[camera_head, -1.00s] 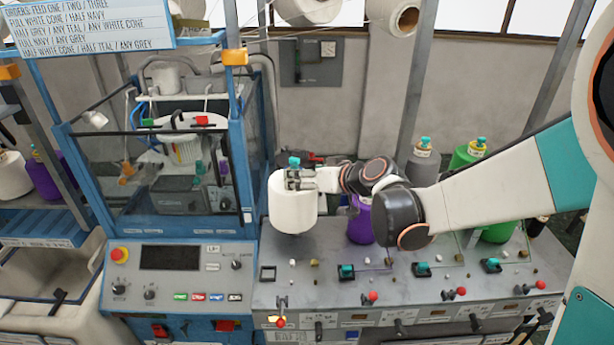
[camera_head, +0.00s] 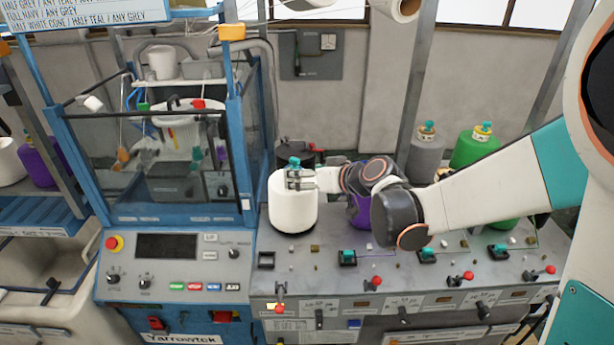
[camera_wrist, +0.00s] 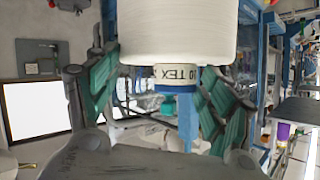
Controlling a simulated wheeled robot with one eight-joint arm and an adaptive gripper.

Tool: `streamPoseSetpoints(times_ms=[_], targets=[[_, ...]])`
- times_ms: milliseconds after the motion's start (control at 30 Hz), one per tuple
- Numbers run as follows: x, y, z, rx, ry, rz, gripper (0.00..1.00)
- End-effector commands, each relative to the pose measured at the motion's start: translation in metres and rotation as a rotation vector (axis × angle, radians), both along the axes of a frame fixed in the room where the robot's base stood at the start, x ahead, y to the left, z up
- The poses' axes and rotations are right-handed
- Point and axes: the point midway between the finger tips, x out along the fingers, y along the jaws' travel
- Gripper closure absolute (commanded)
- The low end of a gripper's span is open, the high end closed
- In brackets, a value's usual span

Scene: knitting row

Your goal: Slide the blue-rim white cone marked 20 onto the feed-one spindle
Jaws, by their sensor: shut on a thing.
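The white cone (camera_head: 292,203) stands upright at the left end of the grey console. Its lower edge is at a dark round base (camera_head: 293,231) and appears to rest on it. A teal tip (camera_head: 293,162) sticks up above the cone's top. My gripper (camera_head: 298,181) is shut on the cone's narrow top from the right. In the wrist view, the cone (camera_wrist: 180,30) fills the top middle, with a blue rim and a pale label (camera_wrist: 172,76) reading "TEX"; its number is only partly readable. Green finger pads flank the label. The spindle's shaft is hidden inside the cone.
A purple cone (camera_head: 360,212) stands right of the white cone, partly behind my arm. Grey (camera_head: 424,154) and green (camera_head: 474,149) cones stand farther back right. The blue-framed machine (camera_head: 160,212) is close on the left. Switches and red-knobbed levers line the console front.

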Motion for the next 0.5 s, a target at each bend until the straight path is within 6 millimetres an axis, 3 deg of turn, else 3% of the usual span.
streamPoseSetpoints(times_ms=[467,500], targets=[[0.0002,0.0,-0.003,0.001,0.0,-0.001,0.92],[0.0002,0.0,-0.003,0.001,0.0,-0.001,0.19]])
